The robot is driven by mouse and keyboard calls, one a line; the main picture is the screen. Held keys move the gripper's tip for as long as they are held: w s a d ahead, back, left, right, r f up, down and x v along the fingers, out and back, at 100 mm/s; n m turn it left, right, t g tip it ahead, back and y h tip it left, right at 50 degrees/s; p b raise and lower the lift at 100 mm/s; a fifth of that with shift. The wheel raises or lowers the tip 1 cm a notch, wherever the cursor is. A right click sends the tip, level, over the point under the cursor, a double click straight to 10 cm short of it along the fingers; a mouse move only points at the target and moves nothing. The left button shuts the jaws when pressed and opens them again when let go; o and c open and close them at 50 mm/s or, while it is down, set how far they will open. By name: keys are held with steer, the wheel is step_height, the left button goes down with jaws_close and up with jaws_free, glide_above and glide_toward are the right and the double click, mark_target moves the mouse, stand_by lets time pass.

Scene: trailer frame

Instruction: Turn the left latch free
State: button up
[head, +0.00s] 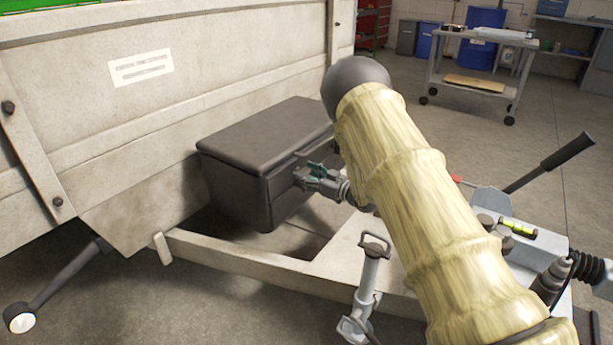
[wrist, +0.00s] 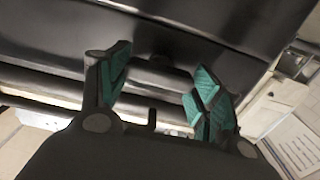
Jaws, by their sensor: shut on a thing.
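The dark toolbox (head: 235,172) sits on the trailer frame against the pale trailer wall, and its lid looks closed. My gripper (head: 314,172) is at the toolbox's front face, just below the lid edge. In the wrist view my gripper (wrist: 158,82) has its two teal-padded fingers apart, closed on a dark part, the left latch (wrist: 165,70), which is hard to tell from the dark box behind it. The latch's turn angle cannot be made out. My arm hides the right part of the box front in the head view.
A pale frame beam (head: 250,258) runs below the toolbox. A jack with a handle (head: 367,280) stands up in front. A black-gripped lever (head: 550,162) and the hitch parts are at right. A cart (head: 480,75) stands far back on open floor.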

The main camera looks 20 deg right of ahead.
steer(key=shift+n, duration=0.3)
steer(key=n+p, duration=0.2)
steer(key=n, duration=0.1)
steer(key=n+p, duration=0.1)
steer(key=n, duration=0.4)
steer(key=shift+s+p, duration=0.1)
steer(key=shift+p, duration=0.3)
steer(key=n, duration=0.9)
steer(key=shift+f+p, duration=0.2)
steer(key=shift+p, duration=0.2)
steer(key=shift+n, duration=0.3)
steer(key=o, duration=1)
